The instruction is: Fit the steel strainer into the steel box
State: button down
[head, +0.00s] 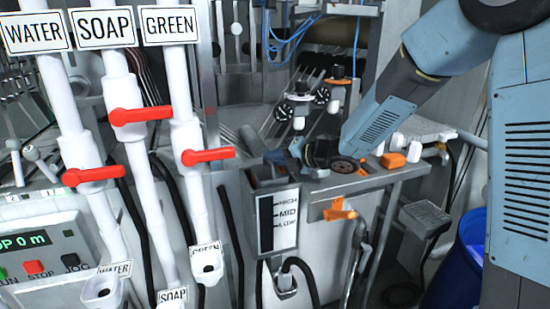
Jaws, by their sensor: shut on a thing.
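The steel box (265,187) stands at the middle of the head view, with a HIGH, MID, LOW gauge on its front. My gripper (287,158) is at the box's top opening, reached by my blue arm from the upper right. It is shut on a small dark piece (275,158) at the mouth of the box, which looks like part of the steel strainer. Most of the strainer is hidden by the gripper and the box rim. I cannot tell how deep it sits or whether it is level.
White pipes with red valve handles (208,155) stand left of the box, labelled WATER, SOAP and GREEN. A steel bench (385,180) with orange parts (393,160) adjoins it on the right. A grey box with a grid top (427,215) and a blue drum (468,255) stand lower right.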

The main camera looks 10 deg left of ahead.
jog(key=shift+f, duration=0.4)
jog(key=c, duration=1.2)
grip_release()
